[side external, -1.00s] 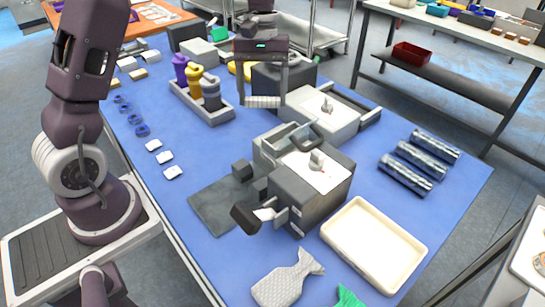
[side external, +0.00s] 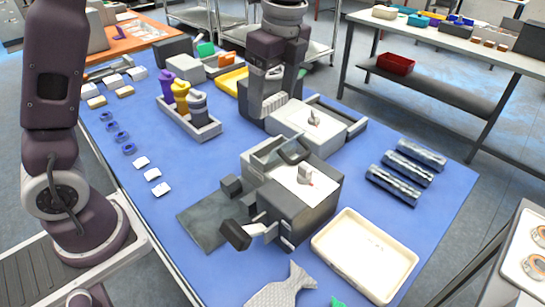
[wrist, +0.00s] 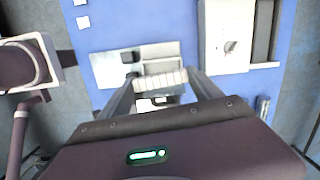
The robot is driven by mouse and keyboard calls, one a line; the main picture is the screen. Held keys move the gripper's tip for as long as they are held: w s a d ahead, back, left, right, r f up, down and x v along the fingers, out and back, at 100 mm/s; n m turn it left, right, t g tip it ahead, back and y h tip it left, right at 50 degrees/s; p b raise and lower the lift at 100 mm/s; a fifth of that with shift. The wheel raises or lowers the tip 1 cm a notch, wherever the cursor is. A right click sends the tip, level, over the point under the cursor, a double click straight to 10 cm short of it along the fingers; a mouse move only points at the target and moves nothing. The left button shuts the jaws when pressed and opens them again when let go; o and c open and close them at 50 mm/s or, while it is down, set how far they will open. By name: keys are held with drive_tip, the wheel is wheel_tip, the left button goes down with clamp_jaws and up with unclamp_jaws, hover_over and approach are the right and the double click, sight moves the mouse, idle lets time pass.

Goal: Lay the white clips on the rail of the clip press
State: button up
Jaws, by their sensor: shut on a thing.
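My gripper (side external: 272,102) is in the air over the back middle of the table, fingers pointing down. It is shut on a white ribbed strip (wrist: 160,82), which looks like a row of white clips and spans between the fingers in the wrist view. In the side view the strip shows low between the fingers, near a grey-white machine (side external: 318,127) with a long slot at its right. A dark grey machine with a white top (side external: 308,184) and a black-handled lever (side external: 236,234) stands nearer the camera. I cannot tell for certain which is the clip press; its rail is not clear.
Small white squares (side external: 153,174) and blue rings (side external: 122,138) lie at the left. A grey holder (side external: 205,131) carries purple, yellow and grey pieces. Several ribbed metallic bars (side external: 407,168) and a cream tray (side external: 362,256) are at the right. A grey mat (side external: 205,220) lies beside the front machine.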

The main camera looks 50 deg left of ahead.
drive_tip(key=shift+d+m, duration=0.15)
drive_tip(key=shift+m, duration=0.35)
wheel_tip(320, 180, down, 10)
drive_tip(key=shift+r, duration=0.2)
drive_tip(key=shift+f, duration=0.1)
